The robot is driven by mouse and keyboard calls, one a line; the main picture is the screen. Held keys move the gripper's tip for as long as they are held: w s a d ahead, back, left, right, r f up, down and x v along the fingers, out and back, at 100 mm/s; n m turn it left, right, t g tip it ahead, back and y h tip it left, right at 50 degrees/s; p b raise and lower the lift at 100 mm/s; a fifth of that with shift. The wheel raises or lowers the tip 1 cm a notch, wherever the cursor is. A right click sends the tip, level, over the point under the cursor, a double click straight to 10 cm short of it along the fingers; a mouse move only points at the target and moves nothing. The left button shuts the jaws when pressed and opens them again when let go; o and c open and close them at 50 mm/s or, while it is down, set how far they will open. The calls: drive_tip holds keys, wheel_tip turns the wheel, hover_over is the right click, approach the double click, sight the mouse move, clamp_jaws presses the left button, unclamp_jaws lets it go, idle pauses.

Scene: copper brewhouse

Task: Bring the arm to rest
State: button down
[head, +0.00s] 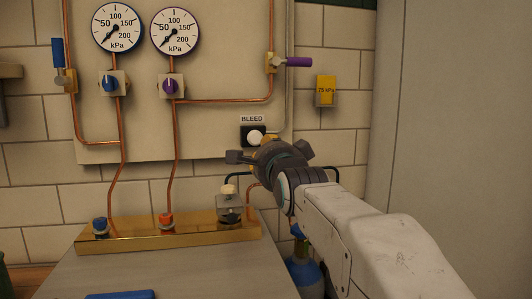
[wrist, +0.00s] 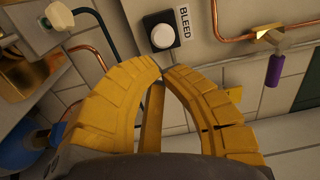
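My gripper (wrist: 162,74) shows yellow ribbed fingers in the wrist view. Their tips come together just below the BLEED button, with nothing seen held between them. In the head view my gripper (head: 262,158) is at the end of my white arm, which reaches in from the lower right. It is just below the BLEED button (head: 256,136) and hides part of the wall there. In the wrist view the white, black-ringed BLEED button (wrist: 162,36) is beyond the fingertips. I cannot tell whether the fingertips touch the wall panel.
Two gauges (head: 117,28) (head: 175,31) read near zero above a blue knob (head: 110,85) and a purple knob (head: 170,87). A purple-handled valve (head: 297,62) is at upper right. A brass manifold (head: 165,238) lies below, left of my gripper. A blue bottle (head: 305,272) stands beneath my arm.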

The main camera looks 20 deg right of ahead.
drive_tip(key=shift+s, duration=0.3)
idle(0.5)
drive_tip(key=s+a+n+g+y+p, duration=0.1)
drive_tip(key=s+a+n+g+p, duration=0.2)
drive_tip(key=s+n+p, duration=0.3)
drive_tip(key=s+a+n+g+y+p, duration=0.1)
drive_tip(key=s+a+n+g+p, duration=0.2)
drive_tip(key=s+p, duration=1.2)
drive_tip(key=s+a+n+g+y+p, duration=0.1)
drive_tip(key=s+a+n+g+p, duration=0.3)
drive_tip(key=s+n+g+p, duration=0.4)
drive_tip(key=s+n+p, duration=0.2)
drive_tip(key=n+p, duration=0.1)
drive_tip(key=p, duration=0.4)
drive_tip(key=shift+s+r, duration=0.15)
drive_tip(key=shift+r, duration=0.15)
